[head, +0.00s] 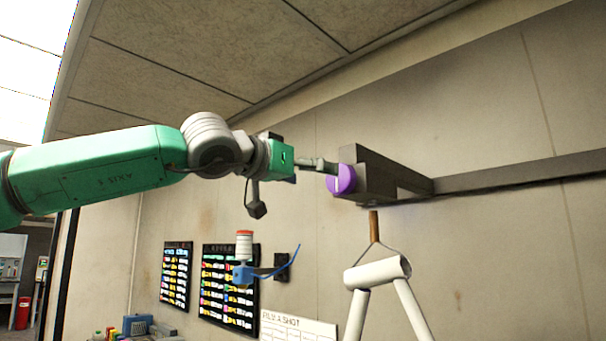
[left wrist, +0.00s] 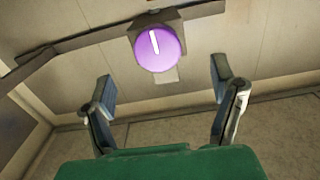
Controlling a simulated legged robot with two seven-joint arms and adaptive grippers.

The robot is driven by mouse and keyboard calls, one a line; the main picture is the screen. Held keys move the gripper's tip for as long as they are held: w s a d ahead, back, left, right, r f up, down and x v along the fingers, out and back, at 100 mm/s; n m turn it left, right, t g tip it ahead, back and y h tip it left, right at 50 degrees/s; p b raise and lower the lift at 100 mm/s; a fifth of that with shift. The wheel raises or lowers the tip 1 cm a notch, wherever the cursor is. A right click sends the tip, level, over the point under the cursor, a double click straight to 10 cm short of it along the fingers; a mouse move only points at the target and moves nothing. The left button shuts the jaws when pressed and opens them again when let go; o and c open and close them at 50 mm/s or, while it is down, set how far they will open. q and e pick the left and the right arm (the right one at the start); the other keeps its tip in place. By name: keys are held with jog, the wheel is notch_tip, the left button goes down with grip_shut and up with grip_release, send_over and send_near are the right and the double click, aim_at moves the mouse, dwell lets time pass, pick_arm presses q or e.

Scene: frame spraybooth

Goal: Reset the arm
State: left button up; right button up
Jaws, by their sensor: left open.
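My left arm comes in from the left in the head view, green and grey. My left gripper (head: 318,164) is at its end, close to a round purple knob with a white line (head: 342,179) on the end of a grey beam (head: 371,176). In the left wrist view the left gripper (left wrist: 165,100) is open, its two fingers wide apart with nothing between them. The purple knob (left wrist: 158,50) shows ahead of the fingertips there, its white line nearly upright. Whether a finger touches the knob cannot be told. My right gripper is not in view.
A white tubular frame (head: 378,272) hangs from a brown hook (head: 374,227) under the beam. A blue bracket with a red and white canister (head: 244,247) is on the wall below my arm. Black label boards (head: 230,290) and a whiteboard (head: 298,328) are lower down.

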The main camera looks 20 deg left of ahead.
pick_arm(q)
jog(key=shift+v, duration=1.15)
